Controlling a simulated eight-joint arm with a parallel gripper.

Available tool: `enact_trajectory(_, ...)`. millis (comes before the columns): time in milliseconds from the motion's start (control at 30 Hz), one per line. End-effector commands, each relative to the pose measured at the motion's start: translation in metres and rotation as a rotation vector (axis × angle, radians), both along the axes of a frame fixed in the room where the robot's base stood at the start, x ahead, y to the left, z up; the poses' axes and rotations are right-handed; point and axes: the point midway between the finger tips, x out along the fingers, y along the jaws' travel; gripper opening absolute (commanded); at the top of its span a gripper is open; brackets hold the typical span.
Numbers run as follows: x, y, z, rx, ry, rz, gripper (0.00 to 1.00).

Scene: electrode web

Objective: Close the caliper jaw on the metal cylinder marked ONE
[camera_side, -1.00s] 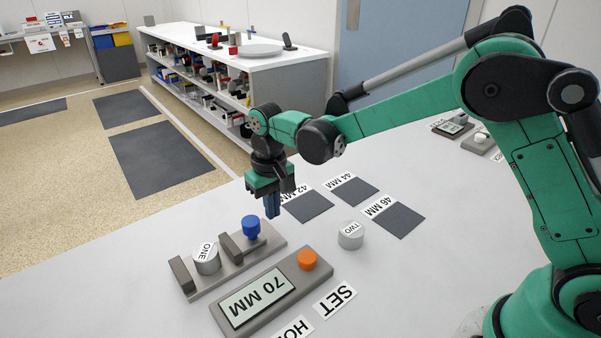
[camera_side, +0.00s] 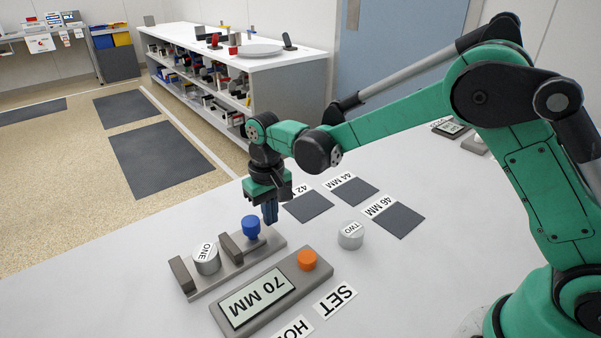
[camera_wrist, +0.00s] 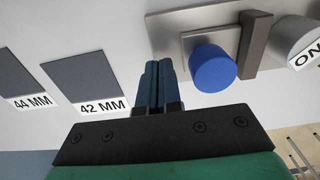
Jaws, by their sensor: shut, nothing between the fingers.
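The metal cylinder marked ONE (camera_side: 207,260) stands on the caliper base (camera_side: 222,273), between the fixed jaw (camera_side: 181,275) at the left end and the sliding jaw (camera_side: 235,247). A gap shows between the cylinder and the sliding jaw. A blue knob (camera_side: 251,227) stands beside the sliding jaw on its outer side. My gripper (camera_side: 270,213) points down just right of the blue knob, apart from it, with its fingers shut and empty. In the wrist view, the fingers (camera_wrist: 158,85) are together, left of the blue knob (camera_wrist: 213,68); cylinder ONE (camera_wrist: 295,40) is partly cut off.
The display unit (camera_side: 265,294) reads 70 MM and has an orange button (camera_side: 307,260). Cylinder TWO (camera_side: 351,235) stands to the right. Dark pads labelled 42 MM (camera_side: 308,206), 44 MM (camera_side: 354,191) and 46 MM (camera_side: 397,218) lie behind it. A SET label (camera_side: 335,299) lies in front.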

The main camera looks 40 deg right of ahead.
Motion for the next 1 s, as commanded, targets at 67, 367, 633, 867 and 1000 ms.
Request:
enact_trajectory(67, 0.000, 0.002, 0.000, 0.000, 0.000, 0.001, 0.00)
enact_trajectory(367, 0.000, 0.008, 0.000, 0.000, 0.000, 0.002, 0.00)
enact_trajectory(633, 0.000, 0.013, 0.000, 0.000, 0.000, 0.001, 0.00)
enact_trajectory(867, 0.000, 0.018, 0.000, 0.000, 0.000, 0.001, 0.00)
enact_trajectory(1000, 0.000, 0.021, 0.000, 0.000, 0.000, 0.002, 0.00)
